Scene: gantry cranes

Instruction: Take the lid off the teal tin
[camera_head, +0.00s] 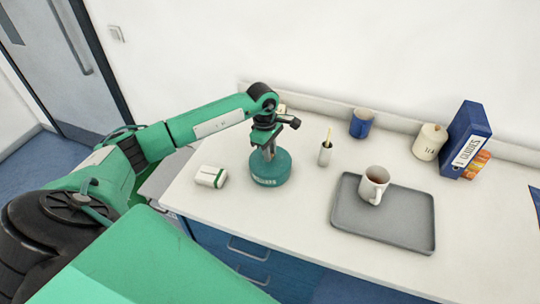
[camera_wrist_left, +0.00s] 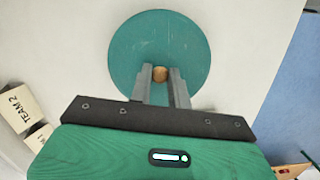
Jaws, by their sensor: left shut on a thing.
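The teal tin (camera_head: 269,175) stands upright on the white counter, left of the grey tray. Its round teal lid (camera_wrist_left: 150,45) fills the upper middle of the left wrist view, with a small wooden knob (camera_wrist_left: 160,73) at its centre. My left gripper (camera_head: 268,151) points down over the tin from above. In the wrist view its two fingers are shut on the knob. The lid appears to sit on the tin; I see no gap, though the gripper partly hides the top. My right gripper is not in view.
A small white and green box (camera_head: 210,177) lies left of the tin. A white pot with a brush (camera_head: 325,153), a blue mug (camera_head: 361,123), a cream canister (camera_head: 429,142) and a blue binder (camera_head: 466,138) stand behind. The grey tray (camera_head: 390,236) holds a white mug (camera_head: 373,184).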

